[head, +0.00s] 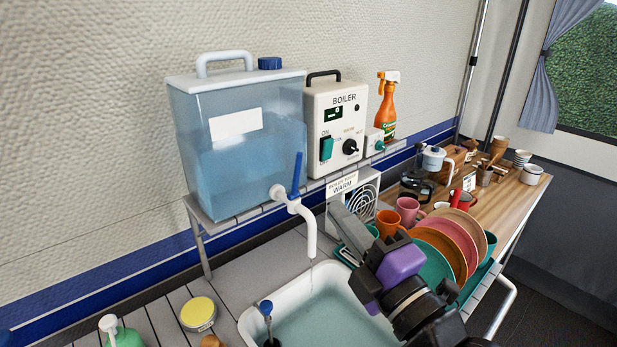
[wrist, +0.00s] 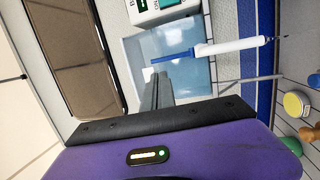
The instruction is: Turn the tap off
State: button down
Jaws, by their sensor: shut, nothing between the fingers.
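The tap is a white spout (head: 308,228) low on the front of the clear water container (head: 240,135). Its blue lever (head: 297,174) stands upright above the spout. A thin trickle seems to hang below the spout's mouth, over the sink (head: 255,322). In the wrist view, which is turned sideways, the blue lever (wrist: 172,57) and white spout (wrist: 232,46) lie just beyond my fingers. My gripper (head: 340,212) is shut and empty, to the right of the spout and apart from it in the head view. Its fingertips also show in the wrist view (wrist: 158,76).
The boiler (head: 335,125) and an orange spray bottle (head: 387,108) stand right of the container. Mugs and a rack of plates (head: 440,250) sit close behind and right of my arm. A yellow-lidded tin (head: 198,313) stands left of the sink. Space left of the spout is clear.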

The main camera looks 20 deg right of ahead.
aim_at(298, 161)
jog(key=p+x, duration=0.1)
jog(key=x, duration=0.2)
jog(key=p+x, duration=0.1)
jog(key=x, duration=0.2)
jog(key=p+x, duration=0.1)
jog(key=x, duration=0.2)
jog(key=shift+r, duration=0.3)
jog(key=shift+w+a+p, duration=0.1)
jog(key=shift+w+p, duration=0.35)
jog(key=shift+w, duration=0.25)
jog(key=shift+w+b, duration=0.1)
jog(key=shift+b, duration=0.2)
jog(key=shift+w+a+r+b, duration=0.25)
jog(key=shift+w+b, duration=0.25)
jog(key=shift+b, duration=0.2)
jog(key=shift+w+r, duration=0.15)
jog(key=shift+w, duration=0.05)
jog(key=shift+r, duration=0.2)
jog(key=shift+s, duration=0.1)
